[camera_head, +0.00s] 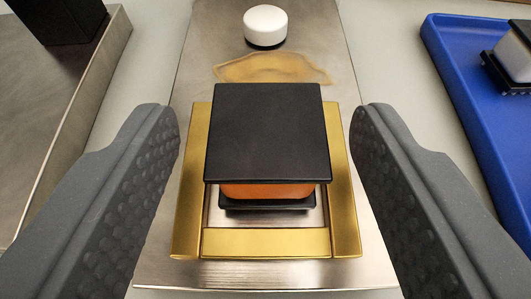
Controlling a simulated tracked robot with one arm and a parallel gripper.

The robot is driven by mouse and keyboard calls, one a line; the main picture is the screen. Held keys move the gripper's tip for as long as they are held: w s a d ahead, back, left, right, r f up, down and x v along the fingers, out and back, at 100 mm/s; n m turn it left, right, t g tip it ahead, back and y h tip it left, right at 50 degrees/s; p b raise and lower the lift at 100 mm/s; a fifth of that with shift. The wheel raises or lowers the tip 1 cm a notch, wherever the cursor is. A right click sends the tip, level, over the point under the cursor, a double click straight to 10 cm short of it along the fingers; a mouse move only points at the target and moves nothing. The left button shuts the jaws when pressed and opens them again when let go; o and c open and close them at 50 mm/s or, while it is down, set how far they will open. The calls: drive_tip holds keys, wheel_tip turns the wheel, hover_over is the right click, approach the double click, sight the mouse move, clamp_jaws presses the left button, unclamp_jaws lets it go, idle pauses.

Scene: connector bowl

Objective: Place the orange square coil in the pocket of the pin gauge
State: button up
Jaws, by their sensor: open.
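The orange square coil (268,190) shows as an orange band between a wide black square top plate and a smaller black lower flange. It stands inside the gold-coloured frame of the pin gauge (265,242), within its pocket, and looks upright. The top plate hides most of the coil and the back of the pocket, so I cannot tell how fully it is seated. My gripper (267,165) is open, with one dark grey dimpled finger on each side of the gauge. Both fingers are clear of the coil.
A white round knob (265,26) with a black base stands on the metal plate behind the gauge, near a tan stain (272,69). A blue tray (480,120) holding a white and black part (512,58) is at right. A metal tray (60,100) with a black block (62,18) is at left.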

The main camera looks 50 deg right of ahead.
drive_tip(key=v, duration=1)
drive_tip(key=shift+p, duration=0.4)
drive_tip(key=shift+s, duration=0.1)
